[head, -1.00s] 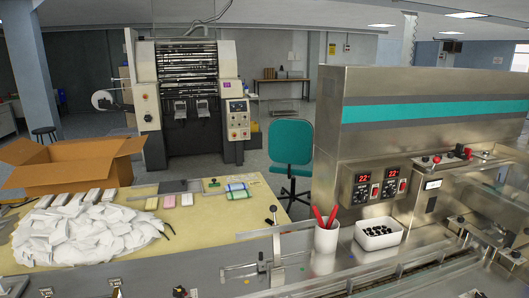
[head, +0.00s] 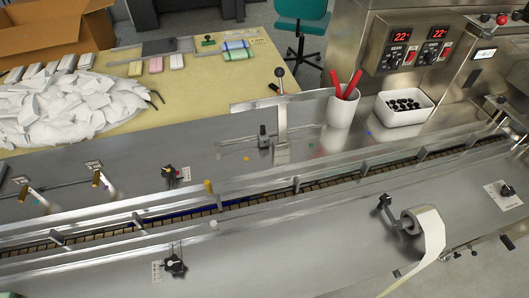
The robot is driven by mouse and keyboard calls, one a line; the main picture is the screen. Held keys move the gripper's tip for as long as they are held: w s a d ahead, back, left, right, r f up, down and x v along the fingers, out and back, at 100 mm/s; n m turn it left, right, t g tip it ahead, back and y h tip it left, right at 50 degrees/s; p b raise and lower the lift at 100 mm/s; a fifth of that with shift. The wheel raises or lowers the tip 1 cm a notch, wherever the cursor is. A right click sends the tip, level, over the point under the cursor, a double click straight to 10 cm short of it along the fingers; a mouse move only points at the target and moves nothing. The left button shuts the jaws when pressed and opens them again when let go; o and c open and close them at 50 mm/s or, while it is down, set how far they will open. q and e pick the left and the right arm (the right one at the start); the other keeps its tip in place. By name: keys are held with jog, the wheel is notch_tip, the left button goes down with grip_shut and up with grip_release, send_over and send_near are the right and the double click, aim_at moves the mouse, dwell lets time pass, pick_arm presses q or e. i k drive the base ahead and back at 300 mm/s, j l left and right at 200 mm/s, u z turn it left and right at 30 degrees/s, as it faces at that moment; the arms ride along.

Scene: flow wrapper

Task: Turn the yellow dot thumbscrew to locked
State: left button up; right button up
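A small yellow dot (head: 246,158) shows on the grey metal deck in the head view, left of centre. A dark upright knob (head: 263,133) on a small post stands just above and right of it; I cannot tell if this is the yellow dot thumbscrew. Two brass-coloured upright knobs stand at the left, one farther left (head: 22,192) and one nearer the middle (head: 97,178). Another small yellowish knob (head: 208,186) stands at the conveyor's edge. The locked or unlocked marking is too small to read. Neither of my grippers is in view.
A chain conveyor (head: 330,183) runs diagonally across the deck. Black dial knobs stand behind it (head: 170,174) and in front (head: 175,263). A white cup (head: 340,110) with red-handled tools and a white bin (head: 403,108) of black parts stand behind. A film roll (head: 424,230) sits front right.

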aim_at(168, 171)
jog(key=i, duration=0.1)
jog(key=k+j, duration=0.45)
jog(key=j, duration=0.15)
jog(key=k+j, duration=0.45)
jog(key=j, duration=0.15)
jog(key=k+j, duration=0.45)
jog(key=j, duration=0.15)
